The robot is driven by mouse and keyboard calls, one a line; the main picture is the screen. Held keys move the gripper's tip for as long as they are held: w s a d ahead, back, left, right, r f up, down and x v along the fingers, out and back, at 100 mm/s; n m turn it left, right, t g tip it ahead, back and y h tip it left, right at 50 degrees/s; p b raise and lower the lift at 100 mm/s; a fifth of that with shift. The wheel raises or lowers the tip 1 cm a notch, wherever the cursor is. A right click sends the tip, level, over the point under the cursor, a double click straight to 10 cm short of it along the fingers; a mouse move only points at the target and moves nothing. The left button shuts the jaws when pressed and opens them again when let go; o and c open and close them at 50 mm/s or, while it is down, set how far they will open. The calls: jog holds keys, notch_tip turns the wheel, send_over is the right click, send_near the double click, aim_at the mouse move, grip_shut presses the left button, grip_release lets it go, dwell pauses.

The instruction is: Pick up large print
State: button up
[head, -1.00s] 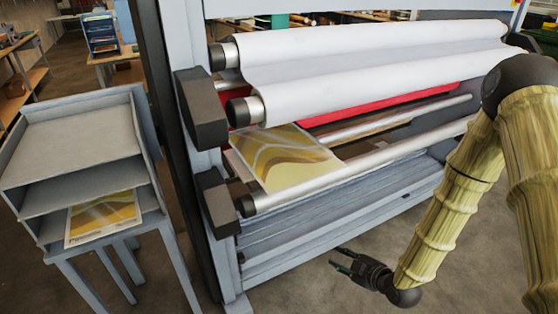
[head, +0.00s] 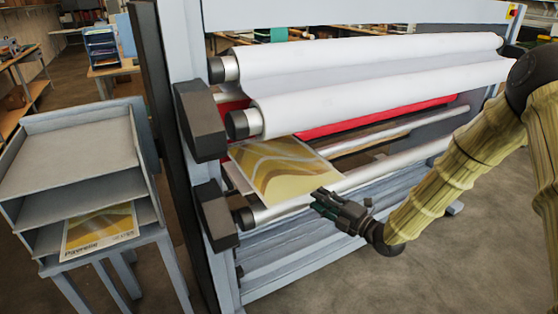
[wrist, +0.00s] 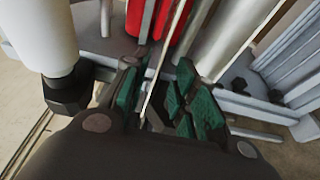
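The large print (head: 280,168), yellow and grey with wavy bands, lies in the laminator under the white rolls, its near edge by the front metal bar. My gripper (head: 318,198) is at the print's near right corner, in front of the bar. In the wrist view the print (wrist: 164,62) shows nearly edge-on as a thin pale strip running between my green-padded fingers (wrist: 155,85). The fingers stand apart with a gap around the strip. Whether either pad touches the print is hard to tell.
The laminator's white rolls (head: 370,75) hang above the print, with a red roll (head: 390,115) behind. The front metal bar (head: 400,160) runs close to my gripper. A grey shelf rack (head: 75,150) at left holds another yellow print (head: 98,232). Floor at right is clear.

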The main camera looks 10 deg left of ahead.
aim_at(307, 192)
jog(key=shift+p+x, duration=1.35)
jog(key=shift+x, duration=1.5)
jog(key=shift+s, duration=0.1)
grip_shut()
